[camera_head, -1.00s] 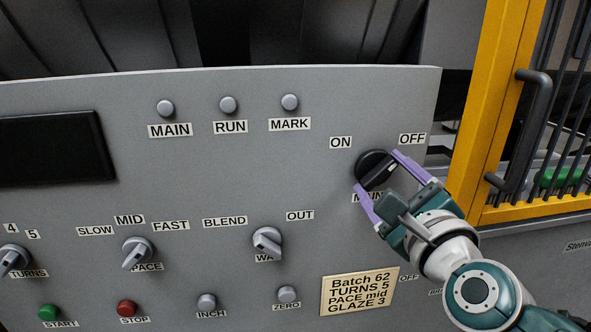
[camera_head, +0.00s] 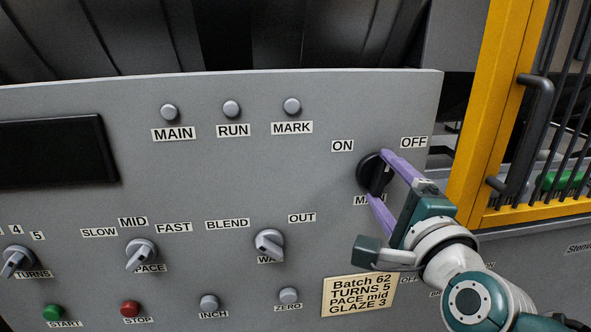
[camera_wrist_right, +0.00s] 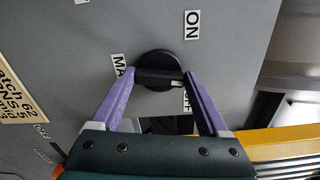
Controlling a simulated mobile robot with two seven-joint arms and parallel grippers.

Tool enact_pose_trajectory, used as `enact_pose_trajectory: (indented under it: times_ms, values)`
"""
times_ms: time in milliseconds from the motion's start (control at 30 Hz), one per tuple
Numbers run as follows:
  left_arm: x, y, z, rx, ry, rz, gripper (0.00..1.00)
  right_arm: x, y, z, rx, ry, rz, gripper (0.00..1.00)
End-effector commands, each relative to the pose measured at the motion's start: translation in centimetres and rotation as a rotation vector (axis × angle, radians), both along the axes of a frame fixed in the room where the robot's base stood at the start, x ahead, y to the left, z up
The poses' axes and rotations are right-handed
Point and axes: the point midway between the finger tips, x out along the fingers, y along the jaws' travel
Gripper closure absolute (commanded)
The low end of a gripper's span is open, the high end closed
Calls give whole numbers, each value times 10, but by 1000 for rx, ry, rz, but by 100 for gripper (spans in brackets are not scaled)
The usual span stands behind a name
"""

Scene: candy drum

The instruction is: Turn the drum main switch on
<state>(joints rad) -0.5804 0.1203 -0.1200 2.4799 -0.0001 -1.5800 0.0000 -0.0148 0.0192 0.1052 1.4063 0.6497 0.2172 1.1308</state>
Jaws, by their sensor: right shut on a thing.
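The main switch (camera_head: 370,174) is a round black rotary knob with a raised bar, between the ON label (camera_head: 342,146) and the OFF label (camera_head: 413,142). My right gripper (camera_head: 380,178) is shut on its bar, one purple finger above and one below. In the right wrist view the knob (camera_wrist_right: 158,66) sits between the fingertips (camera_wrist_right: 160,76). Its white-marked end lies between the ON label (camera_wrist_right: 192,24) and the OFF label (camera_wrist_right: 187,100), nearer OFF. The fingers partly hide the bar in the head view. My left gripper is not in view.
The grey panel holds MAIN, RUN and MARK lamps (camera_head: 231,109), a dark display (camera_head: 55,151), the BLEND/OUT knob (camera_head: 269,243) and the PACE knob (camera_head: 141,255). A yellow-framed barred guard (camera_head: 491,110) stands close right of the gripper.

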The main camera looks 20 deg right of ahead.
Motion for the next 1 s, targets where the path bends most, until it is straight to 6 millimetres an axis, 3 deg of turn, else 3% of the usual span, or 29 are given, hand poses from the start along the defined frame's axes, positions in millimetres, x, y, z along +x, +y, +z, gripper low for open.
enact_pose_trajectory:
  times_ms: [700, 1000]
  values:
    - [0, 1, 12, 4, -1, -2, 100, 0, 0, 0, -650, 153, -1, 78]
    - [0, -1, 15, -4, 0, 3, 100, 0, 0, 0, -845, 200, -1, 78]
